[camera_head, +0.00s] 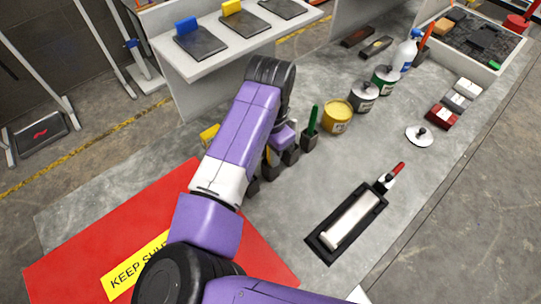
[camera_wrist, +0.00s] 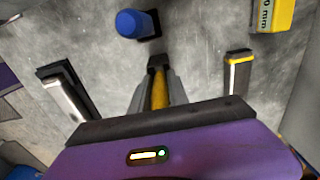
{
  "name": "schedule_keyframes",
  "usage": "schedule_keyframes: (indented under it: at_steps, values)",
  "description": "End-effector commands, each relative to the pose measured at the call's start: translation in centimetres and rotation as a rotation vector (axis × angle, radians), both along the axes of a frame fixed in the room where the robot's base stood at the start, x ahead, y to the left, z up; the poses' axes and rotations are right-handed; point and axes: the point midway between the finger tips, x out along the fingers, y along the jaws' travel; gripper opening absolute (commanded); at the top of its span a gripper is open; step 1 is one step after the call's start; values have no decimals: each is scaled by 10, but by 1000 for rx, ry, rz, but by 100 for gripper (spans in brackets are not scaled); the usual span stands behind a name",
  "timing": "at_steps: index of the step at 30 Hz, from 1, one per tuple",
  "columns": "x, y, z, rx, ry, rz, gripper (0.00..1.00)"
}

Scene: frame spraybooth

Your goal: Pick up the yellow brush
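The yellow brush (camera_wrist: 159,92) shows in the wrist view as an upright yellow handle with a dark lower end, grey on both sides.
A yellow box (camera_wrist: 272,12) lies at the wrist view's upper right. A yellow can (camera_head: 337,117) stands near the green brush, with other cans behind. A black roller tray (camera_head: 323,244) lies to the right of my arm.

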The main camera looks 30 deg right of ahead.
Motion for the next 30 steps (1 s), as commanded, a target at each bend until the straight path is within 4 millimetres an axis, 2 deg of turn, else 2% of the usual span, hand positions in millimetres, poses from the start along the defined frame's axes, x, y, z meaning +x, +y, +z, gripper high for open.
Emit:
schedule_keyframes:
  at_steps: [1,3,17,23,30]
  values:
    - [0,0,0,0,0,0,9]
    - [0,0,0,0,0,0,0]
    - [0,0,5,0,0,0,0]
    - [1,0,24,1,-3,-1,0]
    - [1,-1,70,0,-4,-1,0]
